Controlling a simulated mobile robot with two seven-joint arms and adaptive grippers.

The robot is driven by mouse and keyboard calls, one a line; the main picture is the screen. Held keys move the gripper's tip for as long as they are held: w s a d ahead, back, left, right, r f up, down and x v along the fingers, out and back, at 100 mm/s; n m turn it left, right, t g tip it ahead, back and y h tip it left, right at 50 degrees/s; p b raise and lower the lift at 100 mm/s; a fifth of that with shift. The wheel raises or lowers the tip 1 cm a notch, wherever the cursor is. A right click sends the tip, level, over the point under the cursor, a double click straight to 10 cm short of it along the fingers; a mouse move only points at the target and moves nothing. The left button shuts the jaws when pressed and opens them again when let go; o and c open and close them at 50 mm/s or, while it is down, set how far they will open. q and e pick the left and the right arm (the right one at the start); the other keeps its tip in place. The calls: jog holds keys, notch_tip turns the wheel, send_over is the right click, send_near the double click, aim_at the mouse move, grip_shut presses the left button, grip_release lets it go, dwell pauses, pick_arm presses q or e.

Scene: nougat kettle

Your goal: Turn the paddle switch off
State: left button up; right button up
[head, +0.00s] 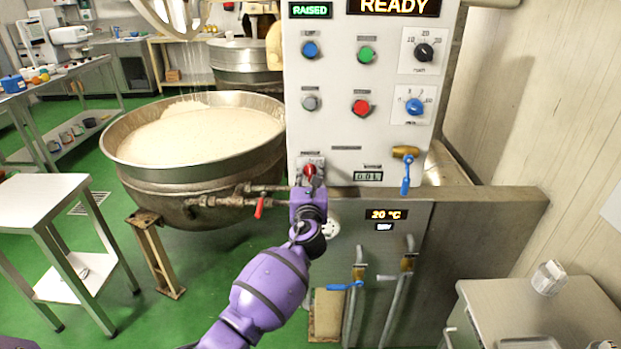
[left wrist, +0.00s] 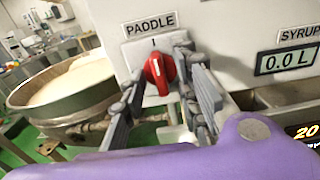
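The paddle switch is a red knob (left wrist: 158,73) on a white plate under a "PADDLE" label on the control panel. Its white line points roughly up, toward the "I" mark. In the head view the red knob (head: 310,171) shows just above my left gripper (head: 309,187). In the left wrist view the two grey fingers of my left gripper (left wrist: 163,70) are apart, one on each side of the knob. I see no clear contact with the knob. The lower part of the plate is partly hidden by the fingers. My right gripper is not in view.
A kettle (head: 127,164) of pale mass stands left of the panel (head: 335,120). Several buttons and dials sit higher on the panel. A brass valve with a blue handle (head: 405,175) is to the right. A red-handled pipe tap (head: 259,208) is just left of my gripper.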

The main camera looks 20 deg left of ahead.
pick_arm(q)
jog(key=shift+w, duration=0.1)
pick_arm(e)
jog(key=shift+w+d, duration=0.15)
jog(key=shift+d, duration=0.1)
pick_arm(q)
grip_shut()
